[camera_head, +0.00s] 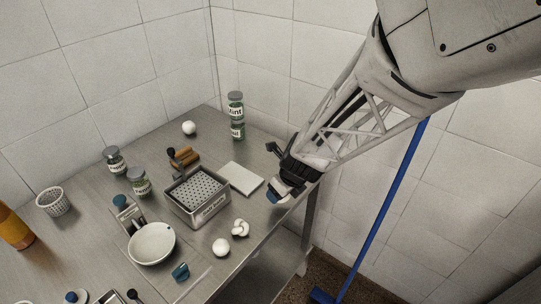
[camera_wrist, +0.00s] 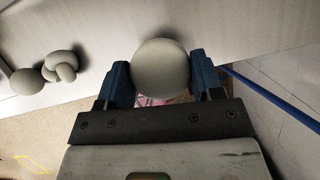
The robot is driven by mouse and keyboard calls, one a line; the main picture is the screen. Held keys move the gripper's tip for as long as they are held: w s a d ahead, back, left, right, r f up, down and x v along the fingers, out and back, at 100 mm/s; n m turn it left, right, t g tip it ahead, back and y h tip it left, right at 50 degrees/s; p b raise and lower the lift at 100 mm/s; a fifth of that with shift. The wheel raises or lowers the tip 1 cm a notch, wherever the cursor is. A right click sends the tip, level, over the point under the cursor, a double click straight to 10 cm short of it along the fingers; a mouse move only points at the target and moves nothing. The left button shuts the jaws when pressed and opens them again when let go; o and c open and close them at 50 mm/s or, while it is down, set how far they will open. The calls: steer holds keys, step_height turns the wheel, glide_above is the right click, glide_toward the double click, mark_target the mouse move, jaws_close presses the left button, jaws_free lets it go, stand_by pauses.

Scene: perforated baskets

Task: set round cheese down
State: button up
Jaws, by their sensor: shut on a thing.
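My gripper (camera_wrist: 161,75) has its two blue fingers shut on a pale, smooth round cheese (camera_wrist: 161,66) in the wrist view. The cheese sits between the fingers and overlaps the table's edge in that picture; whether it touches the table I cannot tell.
A knotted white piece (camera_head: 240,228) and a white ball (camera_head: 221,247) lie near the table's front right edge. A perforated basket (camera_head: 205,208), a white board (camera_head: 241,179) and green jars (camera_head: 236,115) stand nearby. A blue pole (camera_head: 385,205) stands off the table.

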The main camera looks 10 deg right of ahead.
steer(key=s+d+r, duration=0.1)
steer(key=s+d, duration=0.1)
steer(key=s, duration=1)
steer(key=shift+s+r, duration=0.15)
steer(key=shift+s, duration=0.15)
steer(key=shift+w+a, duration=0.1)
